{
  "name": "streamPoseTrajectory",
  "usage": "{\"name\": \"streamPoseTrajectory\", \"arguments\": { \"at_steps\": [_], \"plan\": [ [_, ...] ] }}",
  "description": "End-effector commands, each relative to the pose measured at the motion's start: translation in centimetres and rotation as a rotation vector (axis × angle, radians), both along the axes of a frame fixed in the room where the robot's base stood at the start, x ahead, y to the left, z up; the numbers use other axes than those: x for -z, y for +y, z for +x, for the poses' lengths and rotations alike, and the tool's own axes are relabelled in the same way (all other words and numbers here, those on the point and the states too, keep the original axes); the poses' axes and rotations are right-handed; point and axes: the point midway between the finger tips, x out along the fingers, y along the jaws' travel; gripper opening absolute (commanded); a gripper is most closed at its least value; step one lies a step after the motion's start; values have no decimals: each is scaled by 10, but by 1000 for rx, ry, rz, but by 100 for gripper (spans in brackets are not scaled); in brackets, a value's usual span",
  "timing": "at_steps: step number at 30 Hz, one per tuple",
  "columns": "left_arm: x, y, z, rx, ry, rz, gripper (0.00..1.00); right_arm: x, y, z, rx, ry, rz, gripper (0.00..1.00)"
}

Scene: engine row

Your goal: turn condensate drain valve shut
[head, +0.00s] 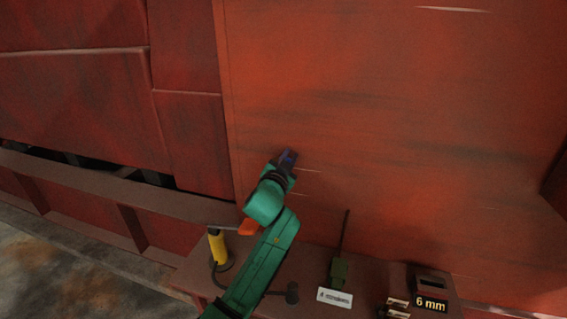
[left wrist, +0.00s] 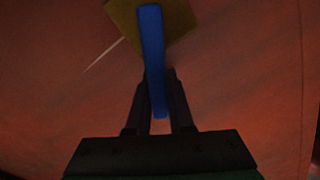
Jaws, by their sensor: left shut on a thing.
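In the left wrist view a blue lever handle (left wrist: 151,50) runs down between the two dark fingers of my left gripper (left wrist: 158,112), which is shut on it. A yellowish-brown plate or body (left wrist: 182,20) lies behind the handle's upper end, against the red panel. In the head view my green left arm reaches up from the bottom, and my left gripper (head: 286,160) is at the red panel. A small blue part of the handle shows there; the rest of the valve is hidden by the gripper and arm. My right gripper is not in view.
A brown ledge (head: 385,275) below holds a yellow cylinder (head: 218,250) with an orange part (head: 249,227) near it, a green device with a thin upright rod (head: 340,270), a white label (head: 334,297) and a black "6 mm" block (head: 431,303). The large red panel (head: 400,120) is otherwise clear.

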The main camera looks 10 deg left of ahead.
Motion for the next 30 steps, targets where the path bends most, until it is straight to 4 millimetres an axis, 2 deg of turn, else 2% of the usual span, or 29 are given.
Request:
{"name": "streamPoseTrajectory", "arguments": {
  "at_steps": [15, 30],
  "plan": [
    [26, -25, -2, 2, -30, 489, 0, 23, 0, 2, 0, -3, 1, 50],
    [52, -36, -2, 2, -59, 918, 0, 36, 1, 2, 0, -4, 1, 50]
  ]
}}
